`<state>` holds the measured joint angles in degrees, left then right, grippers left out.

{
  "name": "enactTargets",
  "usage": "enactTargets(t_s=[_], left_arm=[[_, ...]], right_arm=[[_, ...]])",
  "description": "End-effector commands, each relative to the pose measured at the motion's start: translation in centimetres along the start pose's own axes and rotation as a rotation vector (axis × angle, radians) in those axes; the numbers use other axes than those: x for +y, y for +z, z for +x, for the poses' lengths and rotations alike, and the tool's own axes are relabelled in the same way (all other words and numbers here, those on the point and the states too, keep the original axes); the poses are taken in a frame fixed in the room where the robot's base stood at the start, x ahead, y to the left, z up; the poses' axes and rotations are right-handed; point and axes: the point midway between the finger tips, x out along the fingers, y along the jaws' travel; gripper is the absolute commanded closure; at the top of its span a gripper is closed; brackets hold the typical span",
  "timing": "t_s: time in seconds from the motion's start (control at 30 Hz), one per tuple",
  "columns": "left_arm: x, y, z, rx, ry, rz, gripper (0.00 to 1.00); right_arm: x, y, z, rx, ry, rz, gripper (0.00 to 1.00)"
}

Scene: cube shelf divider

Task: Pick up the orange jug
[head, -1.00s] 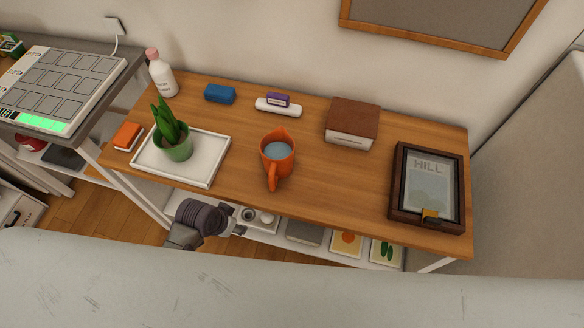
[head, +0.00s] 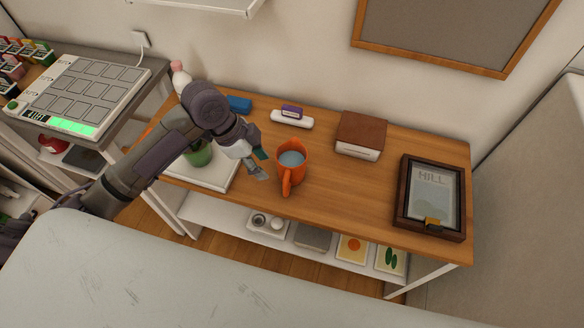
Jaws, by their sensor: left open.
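The orange jug (head: 292,166) stands upright on the wooden table (head: 335,189) and shows a blue-grey inside. Its handle faces the front of the table. My left gripper (head: 262,164) is open and empty, just left of the jug, with its fingers pointing towards it. A small gap seems to lie between the fingertips and the jug, but I cannot tell it exactly. My right gripper is not in view.
My left arm covers much of the white tray (head: 217,179) and green plant pot (head: 198,154). A blue block (head: 239,104), a white eraser with a purple block (head: 291,112), a brown book (head: 361,134) and a framed picture (head: 432,198) stand around.

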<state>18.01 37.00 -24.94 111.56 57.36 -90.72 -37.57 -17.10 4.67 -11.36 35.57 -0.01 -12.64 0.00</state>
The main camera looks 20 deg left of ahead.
Motion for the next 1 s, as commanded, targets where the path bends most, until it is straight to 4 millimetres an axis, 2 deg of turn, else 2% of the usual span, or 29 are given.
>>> enactTargets(t_s=[0.07, 0.13, 0.4, 0.73, 0.87, 1.0], left_arm=[[-0.1, -0.1, 0.1, -0.001, 0.008, 0.014, 0.54], [0.0, -0.1, 1.1, 0.0, 0.013, 0.013, 0.54], [0.1, -0.1, 6.3, 0.001, 0.011, 0.01, 0.54], [0.3, -0.1, 9.2, 0.001, 0.01, 0.011, 0.54], [0.7, -0.1, 11.1, 0.0, 0.011, 0.01, 0.54], [0.6, 0.0, 12.9, 0.0, 0.007, 0.011, 0.54]], right_arm=[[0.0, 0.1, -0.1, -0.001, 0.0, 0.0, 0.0], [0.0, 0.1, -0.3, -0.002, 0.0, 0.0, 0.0], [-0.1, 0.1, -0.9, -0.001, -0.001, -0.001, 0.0], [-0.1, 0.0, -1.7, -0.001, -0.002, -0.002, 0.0], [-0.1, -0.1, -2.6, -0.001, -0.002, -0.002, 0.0], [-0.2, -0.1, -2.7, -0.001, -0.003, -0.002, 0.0]])
